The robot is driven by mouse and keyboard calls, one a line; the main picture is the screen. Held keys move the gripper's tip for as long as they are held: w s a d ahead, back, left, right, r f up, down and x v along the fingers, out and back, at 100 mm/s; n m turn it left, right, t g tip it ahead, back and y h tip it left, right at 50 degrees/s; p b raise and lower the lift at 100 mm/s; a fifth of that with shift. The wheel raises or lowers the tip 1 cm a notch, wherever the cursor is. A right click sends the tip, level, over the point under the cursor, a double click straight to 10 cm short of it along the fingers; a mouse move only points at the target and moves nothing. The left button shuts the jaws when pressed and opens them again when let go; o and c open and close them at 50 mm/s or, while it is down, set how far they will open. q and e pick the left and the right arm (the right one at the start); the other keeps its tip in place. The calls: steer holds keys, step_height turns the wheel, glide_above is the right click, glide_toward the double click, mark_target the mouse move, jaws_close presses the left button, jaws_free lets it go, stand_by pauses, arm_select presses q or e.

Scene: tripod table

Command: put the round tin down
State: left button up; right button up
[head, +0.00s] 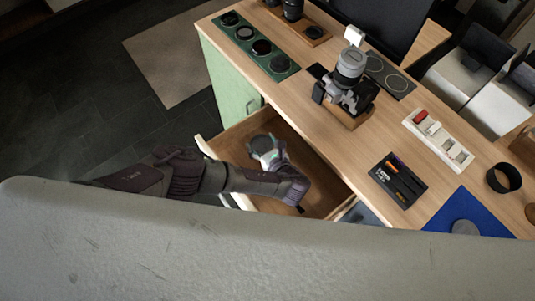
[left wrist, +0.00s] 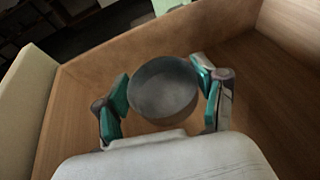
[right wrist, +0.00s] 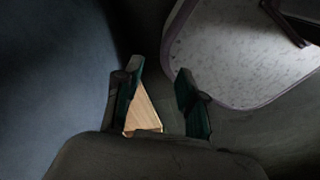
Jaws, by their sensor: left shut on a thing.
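The round tin (head: 261,144) is a dark grey, short cylinder. My left gripper (head: 269,157) is shut on it inside the open wooden drawer (head: 318,187). In the left wrist view the tin (left wrist: 163,92) sits between the two teal fingers, its flat top facing the camera. The drawer floor and walls (left wrist: 72,110) surround it. I cannot tell whether the tin touches the drawer floor. My right gripper (right wrist: 163,85) shows only in the right wrist view, with its fingers apart and nothing held.
On the desk above the drawer are a green tray with several round dark discs (head: 261,47), a camera on a stand (head: 350,75), a white tray (head: 438,139), a black box (head: 398,180), a black ring (head: 504,178) and a blue mat (head: 452,216). The drawer's right part is clear.

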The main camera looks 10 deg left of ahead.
mark_target(264, 152)
arm_select(q)
step_height(264, 152, down, 2)
steer(key=shift+f+b, duration=0.5)
steer(key=shift+f, duration=0.25)
step_height(264, 152, down, 2)
steer(key=shift+w+f+b, duration=0.1)
steer(key=shift+f+b, duration=0.1)
steer(key=shift+b, duration=0.3)
steer(key=shift+a, duration=0.1)
steer(key=o, duration=1.1)
arm_select(e)
steer(key=shift+s+d+f, duration=0.15)
steer(key=shift+s+f, duration=0.15)
steer(key=shift+f, duration=0.3)
steer(key=shift+s+d+f, duration=0.15)
steer(key=shift+s+f, duration=0.1)
steer(key=shift+f, duration=0.3)
